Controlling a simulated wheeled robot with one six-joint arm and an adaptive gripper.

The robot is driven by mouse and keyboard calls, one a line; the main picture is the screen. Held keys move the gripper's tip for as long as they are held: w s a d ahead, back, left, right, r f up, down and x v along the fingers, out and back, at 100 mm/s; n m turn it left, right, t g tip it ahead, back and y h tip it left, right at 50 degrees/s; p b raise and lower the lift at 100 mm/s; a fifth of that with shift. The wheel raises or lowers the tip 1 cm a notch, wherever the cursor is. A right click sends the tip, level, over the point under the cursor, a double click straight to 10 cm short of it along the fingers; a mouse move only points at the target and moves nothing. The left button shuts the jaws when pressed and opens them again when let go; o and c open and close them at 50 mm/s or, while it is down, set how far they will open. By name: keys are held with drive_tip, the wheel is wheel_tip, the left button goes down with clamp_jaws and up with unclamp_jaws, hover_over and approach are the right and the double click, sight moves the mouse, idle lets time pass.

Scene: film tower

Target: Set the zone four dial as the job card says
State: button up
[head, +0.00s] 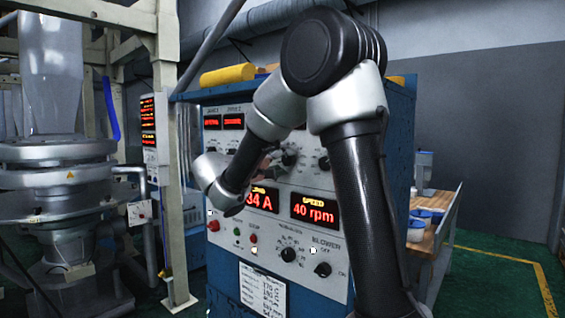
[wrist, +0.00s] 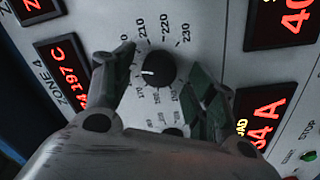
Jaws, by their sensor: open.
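The zone four dial (wrist: 160,70) is a black round knob in the wrist view. Its white mark points left in the picture. The printed scale shows 210, 220 and 230 above it; smaller values are below, and part of the left side is hidden by a finger. My gripper (wrist: 161,60) is open, with one finger on each side of the knob; I cannot tell whether they touch it.
The load display (head: 262,199) reads 34 A and the speed display (head: 315,209) 40 rpm. Stop buttons and the blower switch (head: 322,269) sit below. A bench with blue-rimmed bowls (head: 418,228) stands at right. Green floor is clear at far right.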

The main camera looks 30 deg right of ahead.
drive_tip(key=v, duration=1.1)
drive_tip(key=shift+a, duration=0.1)
